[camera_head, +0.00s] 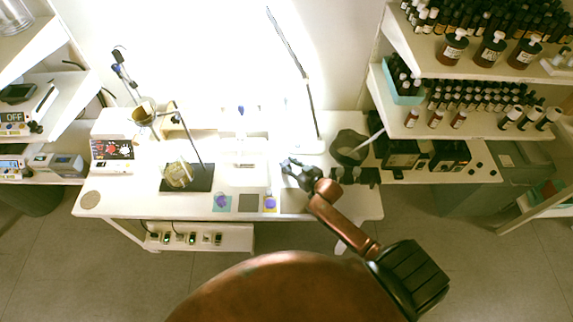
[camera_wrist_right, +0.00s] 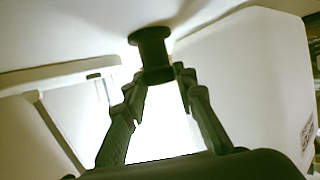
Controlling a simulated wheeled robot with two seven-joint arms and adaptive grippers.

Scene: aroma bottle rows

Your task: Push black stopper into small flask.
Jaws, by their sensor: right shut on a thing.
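My right gripper (camera_head: 287,164) is over the right half of the white table in the head view. In the right wrist view its two fingertips (camera_wrist_right: 160,79) are shut on a black, spool-shaped stopper (camera_wrist_right: 150,46), which sticks out beyond them. Another low vessel with purple contents (camera_head: 222,201) stands on a teal mat further left. The stopper is apart from both. My left gripper is not in view.
A grey mat (camera_head: 249,203) lies between the two purple vessels. A round flask (camera_head: 178,175) is by a stand with a dark base (camera_head: 200,184). A dark bowl-like vessel (camera_head: 350,146) is to the right of the gripper. Shelves with bottles (camera_head: 470,95) stand at the right.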

